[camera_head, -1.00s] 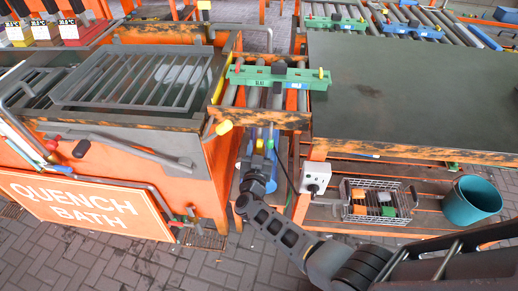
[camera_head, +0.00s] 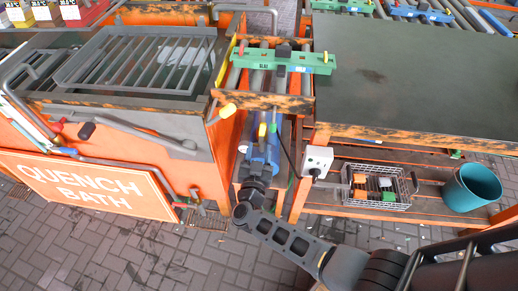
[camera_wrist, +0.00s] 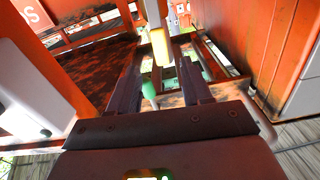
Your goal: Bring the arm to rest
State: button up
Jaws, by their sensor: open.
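My arm reaches up from the lower right in the head view, and its dark wrist ends low in front of the gap between the quench bath and the grey-topped bench. My gripper (camera_wrist: 160,65) is open in the wrist view, its two dark fingers apart with nothing clasped between them. A yellow-ended handle (camera_wrist: 160,46) and a green-ended one (camera_wrist: 149,93) show in line with the gap between the fingers; I cannot tell how far beyond they are. In the head view the fingertips are hard to make out against a blue thing (camera_head: 264,150).
The quench bath (camera_head: 85,187) stands left. The grey-topped bench (camera_head: 420,85) is right, with a wire basket (camera_head: 375,200) and teal bucket (camera_head: 472,187) on its lower shelf. A green fixture (camera_head: 285,60) sits on rollers above my gripper. Paved floor is clear in front.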

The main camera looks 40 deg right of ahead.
dwell(0.3)
jog(key=s+a+r+n+t+y, duration=0.3)
jog(key=s+r+n+t+y, duration=0.15)
jog(key=s, duration=0.55)
jog(key=s+a+r+n+t+y, duration=0.25)
jog(key=s+r+y, duration=0.2)
jog(key=s, duration=0.45)
jog(key=s+a+r+n+g+y, duration=0.1)
jog(key=s+a+r+n+y, duration=0.1)
jog(key=s+r, duration=0.6)
jog(key=s+a+r+n+g+y, duration=0.2)
jog(key=s+a+r+y, duration=0.1)
jog(key=s+a+r, duration=0.2)
notch_tip(320, 180, up, 4)
jog(key=s, duration=0.2)
jog(key=shift+s+a, duration=0.2)
jog(key=shift+s, duration=0.2)
jog(key=shift+c, duration=0.5)
